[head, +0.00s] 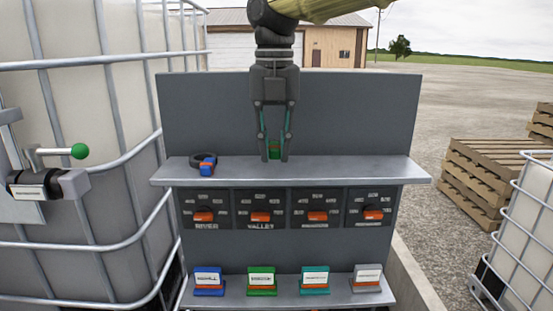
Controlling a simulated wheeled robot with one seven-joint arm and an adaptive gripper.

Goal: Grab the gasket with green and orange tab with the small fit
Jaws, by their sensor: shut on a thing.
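My gripper (274,157) points straight down at the middle of the grey upper shelf, its fingertips at about shelf height. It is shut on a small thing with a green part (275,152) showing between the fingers. This looks like the green tab of a gasket. Its ring and any orange part are hidden or too small to make out. A second gasket, a dark ring (200,158) with a blue and red-orange tab, lies on the left part of the same shelf, apart from my gripper.
Below the shelf is a row of several dark panels with orange knobs (261,217). Several coloured label cards, one of them green (262,281), stand on the lower ledge. A caged tank (75,110) with a green-knobbed valve (50,180) stands left. Pallets (490,180) stand right.

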